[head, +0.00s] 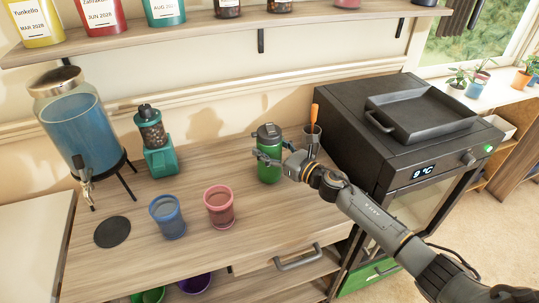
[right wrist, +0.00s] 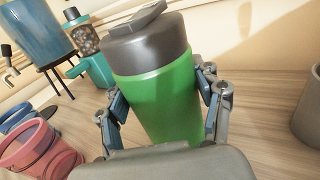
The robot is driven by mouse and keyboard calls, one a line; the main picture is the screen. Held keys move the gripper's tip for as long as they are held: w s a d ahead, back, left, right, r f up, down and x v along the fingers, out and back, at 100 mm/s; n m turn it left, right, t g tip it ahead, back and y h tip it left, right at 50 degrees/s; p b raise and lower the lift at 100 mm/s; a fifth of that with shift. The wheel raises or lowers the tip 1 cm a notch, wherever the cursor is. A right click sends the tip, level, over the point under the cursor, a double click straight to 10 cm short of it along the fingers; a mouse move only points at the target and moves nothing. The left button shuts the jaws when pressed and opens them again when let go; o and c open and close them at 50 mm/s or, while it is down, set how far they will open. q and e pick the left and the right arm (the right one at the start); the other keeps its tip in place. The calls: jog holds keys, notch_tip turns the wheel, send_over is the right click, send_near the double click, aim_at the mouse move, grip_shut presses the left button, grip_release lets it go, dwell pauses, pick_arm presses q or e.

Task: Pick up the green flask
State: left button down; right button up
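The green flask (head: 269,165) with a dark grey lid stands upright on the wooden counter, left of the oven. My right gripper (head: 274,157) is at the flask, with one finger on either side of its body. In the right wrist view the flask (right wrist: 160,95) fills the middle between the fingers (right wrist: 163,98). Both finger pads lie very close to its sides, and I cannot tell whether they press on it. The flask's lower end is hidden behind the gripper's body there. My left gripper is not in view.
A pink cup (head: 219,208) and a blue cup (head: 168,217) stand left of the flask. A teal grinder (head: 158,150) and a water dispenser (head: 75,125) are further left. A grey holder with an orange-handled tool (head: 313,128) stands close right, before the black oven (head: 400,130).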

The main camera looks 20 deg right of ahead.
aim_at(269, 137)
jog(key=c, duration=0.7)
jog(key=shift+w+r, duration=0.1)
jog(key=shift+r, duration=0.5)
notch_tip(269, 137, up, 2)
jog(key=shift+r+p, duration=0.15)
jog(key=shift+p, duration=0.45)
jog(key=s+r+p, duration=0.1)
jog(key=s+r, duration=0.2)
jog(key=s, duration=0.1)
jog(key=s+a+r+p, duration=0.1)
jog(key=s+r, duration=0.2)
jog(key=s, duration=0.2)
jog(key=s+a+r+p, duration=0.1)
jog(key=s+r, duration=0.2)
jog(key=s, duration=0.2)
jog(key=shift+a+r, duration=0.15)
jog(key=shift+r, duration=0.2)
